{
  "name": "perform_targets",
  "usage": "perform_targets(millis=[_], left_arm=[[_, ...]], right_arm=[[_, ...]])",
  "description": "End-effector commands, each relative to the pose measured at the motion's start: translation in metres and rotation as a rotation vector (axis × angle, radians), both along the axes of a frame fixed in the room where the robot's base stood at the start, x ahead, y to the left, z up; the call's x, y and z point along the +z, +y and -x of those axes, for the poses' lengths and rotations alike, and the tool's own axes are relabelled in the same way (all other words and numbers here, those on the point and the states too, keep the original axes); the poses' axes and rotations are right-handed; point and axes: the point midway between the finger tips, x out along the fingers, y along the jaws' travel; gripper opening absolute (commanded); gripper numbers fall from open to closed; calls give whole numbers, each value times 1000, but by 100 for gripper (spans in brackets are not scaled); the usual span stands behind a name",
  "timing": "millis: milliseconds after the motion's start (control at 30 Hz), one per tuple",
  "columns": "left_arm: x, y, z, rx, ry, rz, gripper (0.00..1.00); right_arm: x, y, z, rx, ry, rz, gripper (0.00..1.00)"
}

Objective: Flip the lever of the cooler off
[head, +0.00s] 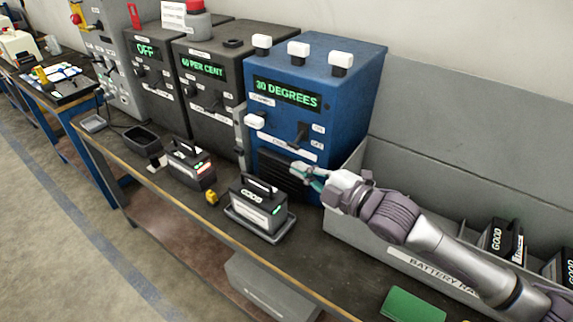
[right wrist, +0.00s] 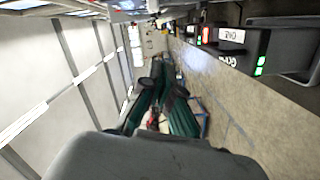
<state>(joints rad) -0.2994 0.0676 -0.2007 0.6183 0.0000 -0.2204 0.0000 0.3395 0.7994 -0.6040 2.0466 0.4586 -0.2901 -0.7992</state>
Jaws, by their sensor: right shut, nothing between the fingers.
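The cooler (head: 275,105) is a blue box whose green display reads "30 DEGREES". Its dark lever (head: 301,132) is on the front face, beside small labels reading ON and OFF; the lever's exact setting is too small to tell. My right gripper (head: 303,173) is in front of the cooler's lower face, below the lever and apart from it. It is shut and empty. Its dark green fingers also fill the middle of the right wrist view (right wrist: 156,115). My left gripper is not in view.
A battery marked "GOOD" (head: 258,208) sits in a tray in front of the cooler. Another battery (head: 190,165) stands to its left, with a small yellow block (head: 212,197) between. A grey battery rack (head: 400,235) is at right, and a green pad (head: 412,306) lies at the front.

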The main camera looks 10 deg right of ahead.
Motion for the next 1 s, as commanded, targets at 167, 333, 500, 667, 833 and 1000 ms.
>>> perform_targets(millis=[167, 333, 500, 667, 833, 1000], left_arm=[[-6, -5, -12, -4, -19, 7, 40], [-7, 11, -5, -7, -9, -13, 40], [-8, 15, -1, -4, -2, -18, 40], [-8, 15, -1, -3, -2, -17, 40], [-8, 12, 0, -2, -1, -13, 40], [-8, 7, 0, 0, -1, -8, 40]], right_arm=[[-1, -14, 19, 0, 0, 2, 0], [1, -18, 25, 2, -2, 0, 0], [2, -18, 25, 1, -1, -1, 0], [2, -18, 25, 1, -1, -1, 0], [-4, -16, 27, -6, 23, -9, 0], [-55, -4, 52, -113, 272, -104, 0]])
